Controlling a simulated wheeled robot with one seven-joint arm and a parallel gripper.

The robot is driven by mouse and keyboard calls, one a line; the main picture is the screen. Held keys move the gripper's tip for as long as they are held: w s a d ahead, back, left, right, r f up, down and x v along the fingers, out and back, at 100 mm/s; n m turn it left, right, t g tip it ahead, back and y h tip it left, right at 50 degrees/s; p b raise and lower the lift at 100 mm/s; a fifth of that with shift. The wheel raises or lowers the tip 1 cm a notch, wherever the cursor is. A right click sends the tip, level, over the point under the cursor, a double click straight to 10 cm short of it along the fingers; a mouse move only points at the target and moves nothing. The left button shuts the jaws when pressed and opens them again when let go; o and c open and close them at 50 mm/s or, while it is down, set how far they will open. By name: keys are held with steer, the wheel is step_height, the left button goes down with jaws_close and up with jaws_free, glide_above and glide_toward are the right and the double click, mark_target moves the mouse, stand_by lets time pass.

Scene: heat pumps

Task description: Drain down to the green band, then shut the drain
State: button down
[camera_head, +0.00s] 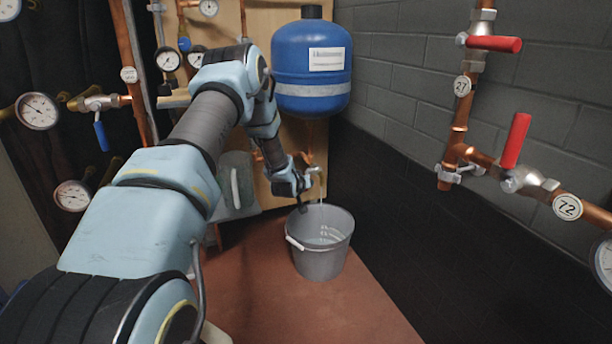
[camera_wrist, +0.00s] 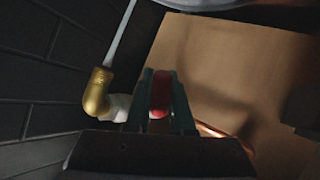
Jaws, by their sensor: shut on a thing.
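My gripper (camera_wrist: 161,78) is shut on a red handle (camera_wrist: 161,100), which sits between its two fingers in the wrist view. Beside it is a brass drain spout (camera_wrist: 97,92) with a pale stream of water (camera_wrist: 122,38) leaving it. In the head view my gripper (camera_head: 305,190) is at the drain below the blue vessel and largely hides the handle. A thin stream falls into the grey bucket (camera_head: 318,262), which has water in it. Several round gauges show, including one at the left (camera_head: 37,110); I cannot make out a green band on any.
The blue vessel (camera_head: 310,62) hangs on a wooden board above the drain. Copper pipes with red lever handles (camera_head: 516,140) run along the grey wall at right. Pipes and a blue-handled valve (camera_head: 101,135) are at left. The reddish floor (camera_head: 350,315) is clear before the bucket.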

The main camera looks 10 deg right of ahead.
steer(key=shift+s+g+p, duration=0.2)
steer(key=shift+g+p, duration=0.1)
steer(key=shift+g, duration=0.1)
steer(key=c, duration=0.8)
jaws_free()
steer(key=p+v, duration=0.3)
steer(key=v, duration=0.7)
steer(key=shift+s+a+r, duration=0.15)
steer(key=shift+s+a, duration=0.05)
steer(key=shift+s, duration=0.15)
